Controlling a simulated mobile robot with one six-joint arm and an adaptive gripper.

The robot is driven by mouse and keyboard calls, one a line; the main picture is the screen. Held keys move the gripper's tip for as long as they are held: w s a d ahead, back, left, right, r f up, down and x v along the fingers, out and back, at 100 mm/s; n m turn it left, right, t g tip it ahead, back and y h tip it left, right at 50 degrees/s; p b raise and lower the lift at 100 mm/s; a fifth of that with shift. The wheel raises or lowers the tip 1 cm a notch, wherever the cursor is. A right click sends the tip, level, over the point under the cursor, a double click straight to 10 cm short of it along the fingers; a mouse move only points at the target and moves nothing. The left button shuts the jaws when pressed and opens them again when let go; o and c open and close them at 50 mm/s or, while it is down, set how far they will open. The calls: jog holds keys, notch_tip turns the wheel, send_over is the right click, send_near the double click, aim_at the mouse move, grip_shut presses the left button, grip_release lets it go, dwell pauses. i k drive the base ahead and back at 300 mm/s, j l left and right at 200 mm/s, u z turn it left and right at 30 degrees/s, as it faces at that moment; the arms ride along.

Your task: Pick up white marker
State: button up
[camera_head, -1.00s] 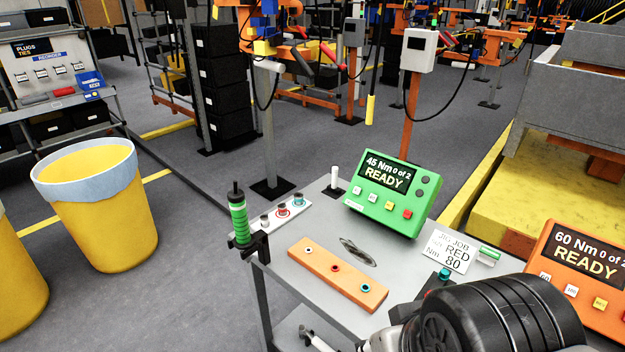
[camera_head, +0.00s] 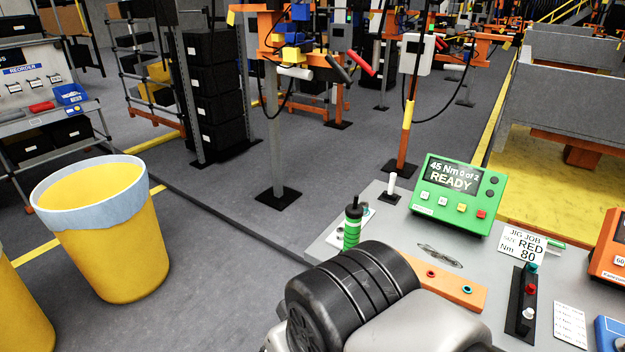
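A small white upright cylinder (camera_head: 391,184), which looks like the white marker, stands in a black base at the far left edge of the grey worktable (camera_head: 385,226). It is just left of the green control box (camera_head: 458,194). My black and grey arm link covers the near left part of the table. My gripper does not show, so its opening and its distance from the marker cannot be seen.
A green-banded bottle (camera_head: 352,228) stands just beyond my arm. An orange strip (camera_head: 462,292), a card (camera_head: 522,245), a black rack (camera_head: 521,300) and an orange control box (camera_head: 608,250) are on the table. A yellow bin (camera_head: 112,245) stands left; floor between is clear.

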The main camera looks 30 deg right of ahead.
aim_at(393, 177)
jog(key=i+j, duration=0.2)
jog(key=i, duration=0.25)
jog(key=i+j, duration=0.25)
jog(key=i, duration=0.25)
jog(key=i+j, duration=0.2)
jog(key=i, duration=0.25)
jog(key=i+j, duration=0.25)
jog(key=i, duration=0.2)
jog(key=i+l+z, duration=0.15)
jog(key=z, duration=0.3)
jog(key=i+z, duration=0.65)
jog(key=z, duration=0.3)
jog(key=i+j+z, duration=0.1)
jog(key=i+z, duration=0.2)
jog(key=z, duration=0.15)
jog(key=i+j+z, duration=0.2)
jog(key=z, duration=0.25)
jog(key=i+l+z, duration=0.15)
jog(key=z, duration=0.3)
jog(key=i+z, duration=0.7)
jog(key=z, duration=0.2)
jog(key=i+j+z, duration=0.1)
jog(key=i+z, duration=0.15)
jog(key=z, duration=0.2)
